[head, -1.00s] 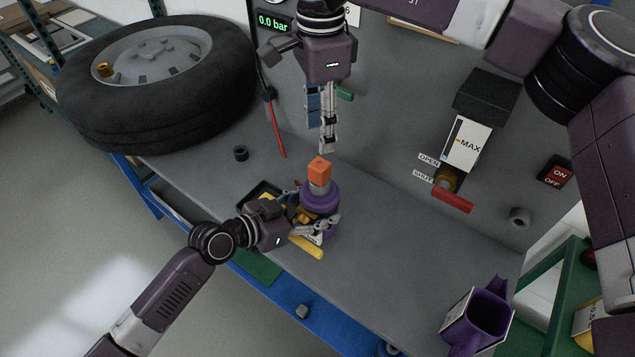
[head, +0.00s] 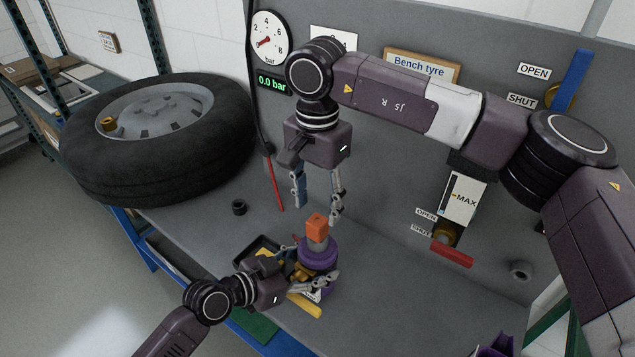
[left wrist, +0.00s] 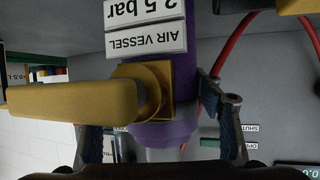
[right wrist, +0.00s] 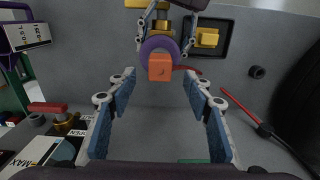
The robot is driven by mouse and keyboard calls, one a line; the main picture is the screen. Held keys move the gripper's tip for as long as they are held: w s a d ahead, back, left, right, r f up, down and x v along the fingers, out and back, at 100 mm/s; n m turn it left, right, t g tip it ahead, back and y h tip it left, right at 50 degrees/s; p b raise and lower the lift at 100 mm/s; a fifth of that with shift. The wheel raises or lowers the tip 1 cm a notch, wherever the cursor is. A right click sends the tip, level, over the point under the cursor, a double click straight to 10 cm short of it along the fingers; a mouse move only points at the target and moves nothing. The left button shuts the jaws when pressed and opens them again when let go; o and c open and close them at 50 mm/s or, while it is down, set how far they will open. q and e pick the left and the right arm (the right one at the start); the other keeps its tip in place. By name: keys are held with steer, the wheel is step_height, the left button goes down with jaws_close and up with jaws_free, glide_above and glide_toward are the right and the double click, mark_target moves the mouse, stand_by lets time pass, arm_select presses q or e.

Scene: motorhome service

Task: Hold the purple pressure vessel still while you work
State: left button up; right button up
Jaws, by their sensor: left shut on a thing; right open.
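The purple pressure vessel (head: 318,252) stands upright on the grey bench, with a grey neck and an orange block (head: 316,225) on top. In the left wrist view the vessel (left wrist: 190,110) carries an "AIR VESSEL" label and a yellow lever (left wrist: 75,102). My left gripper (head: 318,284) is shut on the vessel, with a finger on each side low on its body. My right gripper (head: 316,203) is open and empty, pointing down just above the orange block. In the right wrist view the orange block (right wrist: 161,68) shows ahead, between the spread fingers.
A dark tray (head: 263,243) with yellow parts lies beside the vessel. A big tyre (head: 160,150) lies at the left. A gauge (head: 269,38) and a 0.0 bar display (head: 273,82) are on the back panel. A red-handled valve (head: 452,252) is at the right.

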mark_target(317, 220)
steer(key=shift+f, duration=2.7)
steer(key=shift+c, duration=0.4)
jaws_close()
arm_select(q)
steer(key=shift+f, duration=0.1)
arm_select(e)
steer(key=shift+r, duration=0.7)
steer(key=c, duration=0.6)
jaws_free()
steer(key=shift+f, duration=0.1)
jaws_close()
